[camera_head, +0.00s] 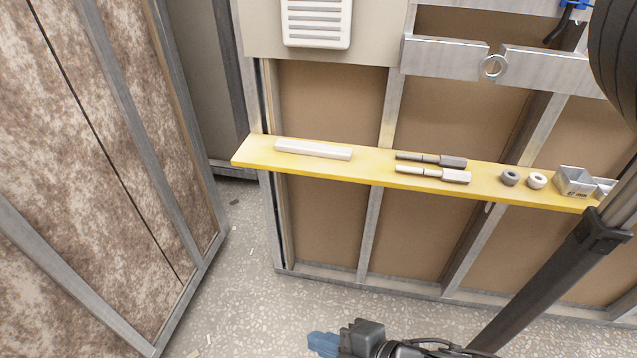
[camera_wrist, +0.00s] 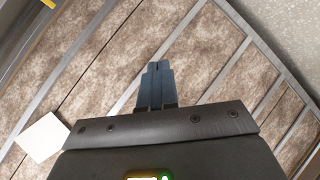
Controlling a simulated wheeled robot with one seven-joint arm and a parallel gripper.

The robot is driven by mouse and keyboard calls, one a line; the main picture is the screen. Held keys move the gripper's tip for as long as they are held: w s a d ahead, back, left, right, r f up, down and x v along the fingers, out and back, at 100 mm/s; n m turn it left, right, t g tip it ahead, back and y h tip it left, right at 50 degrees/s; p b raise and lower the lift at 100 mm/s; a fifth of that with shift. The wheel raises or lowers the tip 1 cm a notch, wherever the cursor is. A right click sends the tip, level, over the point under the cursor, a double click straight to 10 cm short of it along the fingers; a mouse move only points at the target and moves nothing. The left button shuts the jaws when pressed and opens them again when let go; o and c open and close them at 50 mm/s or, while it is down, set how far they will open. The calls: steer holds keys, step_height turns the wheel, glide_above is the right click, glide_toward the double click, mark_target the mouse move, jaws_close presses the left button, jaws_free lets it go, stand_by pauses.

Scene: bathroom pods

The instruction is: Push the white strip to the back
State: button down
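The white strip (camera_head: 313,149) lies lengthwise on the left part of the yellow shelf (camera_head: 375,176) in the head view. A narrow band of yellow shows in front of it. My gripper (camera_head: 322,343) is at the bottom of the head view, low and in front of the shelf, well apart from the strip. In the wrist view its blue fingers (camera_wrist: 157,68) are together with nothing between them. The strip cannot be made out in the wrist view.
A metal-framed brown panel (camera_head: 95,165) stands at left.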

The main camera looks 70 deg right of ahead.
steer(key=s+a+r+m+t+y, duration=0.1)
steer(key=s+r+m, duration=0.2)
steer(key=r, duration=0.4)
steer(key=s+a+r+m+t+y, duration=0.2)
steer(key=r+m, duration=0.3)
steer(key=r, duration=0.3)
steer(key=shift+s+a, duration=0.25)
steer(key=shift+s, duration=0.5)
steer(key=c, duration=1.8)
jaws_free()
steer(key=shift+r, duration=0.1)
